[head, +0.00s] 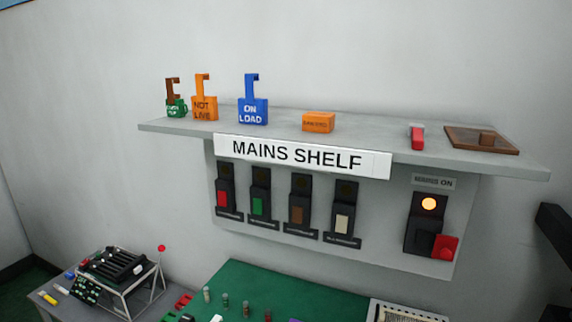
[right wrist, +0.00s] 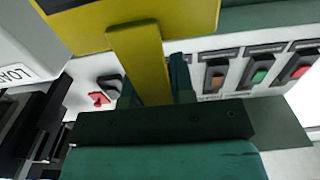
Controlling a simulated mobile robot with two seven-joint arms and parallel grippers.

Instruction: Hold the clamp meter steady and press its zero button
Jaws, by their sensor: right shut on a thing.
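In the right wrist view my right gripper (right wrist: 153,85) has its teal fingers shut on the narrow stem of a yellow plate with a stem (right wrist: 185,18). The plate's wide part runs out of the top of the picture, and its dark edging shows at the upper left. I cannot tell whether it is part of the clamp meter. I cannot make out a clamp meter or a zero button for certain in either view. My left gripper is not in view.
The MAINS SHELF (head: 390,144) carries hooked tags, including a blue ON LOAD tag (head: 252,112), an orange block (head: 318,122) and a brown board (head: 457,142). Switches sit below, with a lit orange lamp (head: 428,203). A black device (head: 118,264) stands on a rack at lower left.

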